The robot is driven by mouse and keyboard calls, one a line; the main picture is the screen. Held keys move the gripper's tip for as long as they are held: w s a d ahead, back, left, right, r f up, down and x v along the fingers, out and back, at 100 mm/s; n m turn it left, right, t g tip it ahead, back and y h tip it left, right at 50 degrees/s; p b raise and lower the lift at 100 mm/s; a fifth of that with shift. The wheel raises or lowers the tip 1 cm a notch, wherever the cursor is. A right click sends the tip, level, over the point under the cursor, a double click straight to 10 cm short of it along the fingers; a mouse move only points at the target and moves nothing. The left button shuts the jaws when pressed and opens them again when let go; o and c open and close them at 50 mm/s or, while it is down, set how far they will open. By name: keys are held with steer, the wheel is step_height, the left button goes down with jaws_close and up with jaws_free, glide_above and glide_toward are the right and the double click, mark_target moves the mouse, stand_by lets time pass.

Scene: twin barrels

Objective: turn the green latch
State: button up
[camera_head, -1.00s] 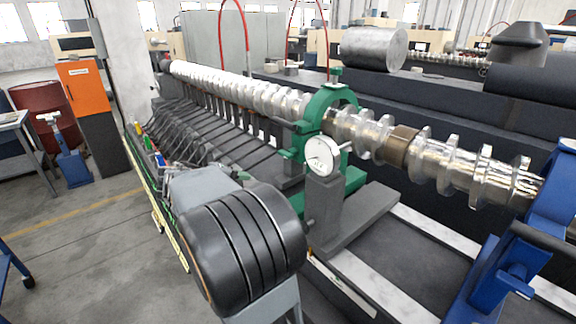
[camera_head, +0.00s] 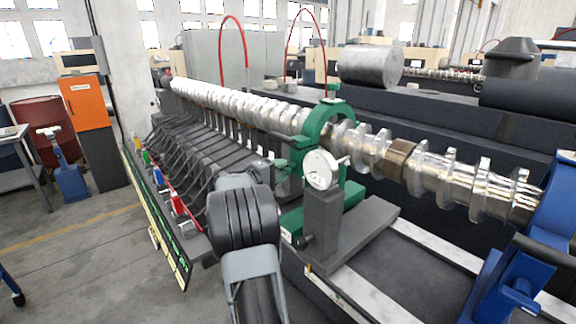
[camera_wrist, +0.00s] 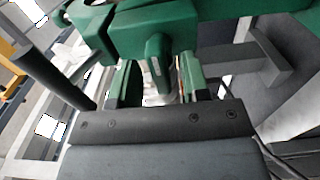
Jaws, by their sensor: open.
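A green steady-rest ring (camera_head: 341,122) stands around the silver screw shaft in the head view. A green part (camera_head: 283,166) on its left side may be the latch, partly hidden by my arm. In the wrist view, a green upright lever (camera_wrist: 157,62), likely the latch, hangs below a larger green block (camera_wrist: 160,18). My gripper (camera_wrist: 157,88) is open, with one finger on each side of the lever's lower end. I cannot tell whether either finger touches it.
A white round dial (camera_head: 320,169) sits right of my arm. The long screw shaft (camera_head: 235,103) runs from far left to right. A blue stand (camera_head: 520,265) is at the right. A rack with coloured handles (camera_head: 165,205) lies left of my arm.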

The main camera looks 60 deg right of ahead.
mark_target(281, 170)
steer(key=shift+x, duration=1.65)
steer(key=c, duration=0.7)
